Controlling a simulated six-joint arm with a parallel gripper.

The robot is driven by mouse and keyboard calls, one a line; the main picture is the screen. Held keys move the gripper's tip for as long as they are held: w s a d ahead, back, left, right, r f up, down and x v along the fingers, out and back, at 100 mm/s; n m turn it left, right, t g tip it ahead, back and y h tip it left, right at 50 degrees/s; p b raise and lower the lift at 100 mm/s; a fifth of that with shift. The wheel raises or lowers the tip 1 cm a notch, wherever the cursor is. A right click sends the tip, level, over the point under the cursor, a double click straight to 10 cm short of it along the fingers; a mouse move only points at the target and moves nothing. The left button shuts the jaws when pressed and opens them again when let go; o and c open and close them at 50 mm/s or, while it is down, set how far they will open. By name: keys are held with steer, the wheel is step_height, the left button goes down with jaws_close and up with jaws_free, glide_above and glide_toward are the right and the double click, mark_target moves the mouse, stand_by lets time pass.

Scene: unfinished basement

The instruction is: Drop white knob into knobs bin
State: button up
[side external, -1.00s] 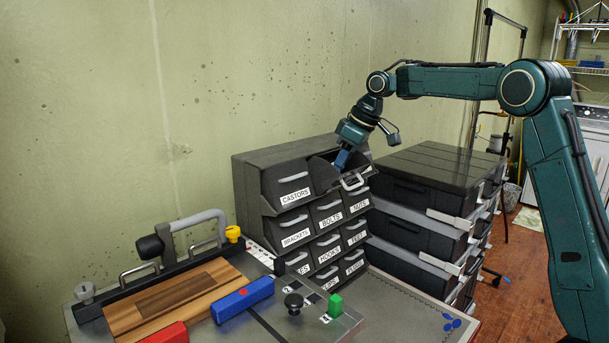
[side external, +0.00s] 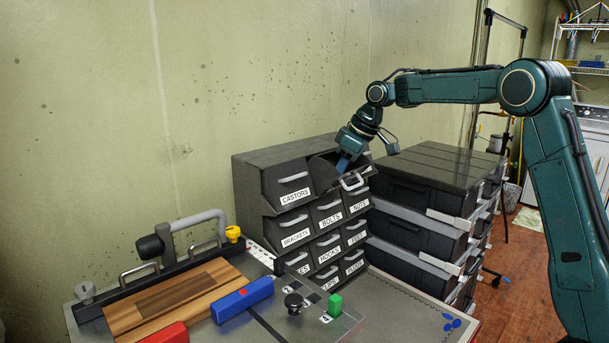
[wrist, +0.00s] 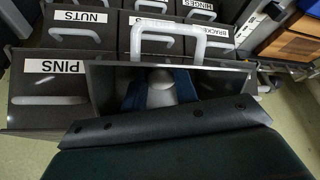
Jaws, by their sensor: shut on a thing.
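A pale grey-white rounded knob (wrist: 161,87) shows between the blue fingers of my gripper (wrist: 160,93) in the wrist view. My gripper is shut on it. A dark bin (wrist: 222,82) with a white handle is pulled open in the top row, and the fingers and knob are over or inside its opening; how deep I cannot tell. In the side external view my gripper (side external: 344,163) reaches down at the open bin (side external: 322,172), between the castors bin and the right column. The open bin's own label is hidden, and the knob cannot be made out there.
The castors bin (side external: 287,183) and the pins bin (wrist: 45,92) flank the open bin. Rows of shut labelled drawers lie below. Dark stacked cases (side external: 415,190) stand to the right. A workbench with a blue block (side external: 243,299) and a green block (side external: 335,305) is in front.

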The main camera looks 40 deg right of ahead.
steer(key=shift+s+f, duration=0.15)
steer(key=shift+f, duration=0.35)
steer(key=o, duration=0.8)
steer(key=shift+f, duration=0.1)
steer(key=shift+c, duration=0.2)
steer(key=shift+a, duration=0.1)
steer(key=shift+r, duration=0.7)
steer(key=v, duration=0.9)
steer(key=shift+r, duration=0.4)
steer(key=shift+s+r, duration=0.1)
steer(key=shift+r, duration=0.6)
steer(key=shift+s+d+r, duration=0.3)
steer(key=shift+d+r, duration=0.05)
steer(key=shift+r, duration=0.1)
steer(key=shift+a, duration=0.1)
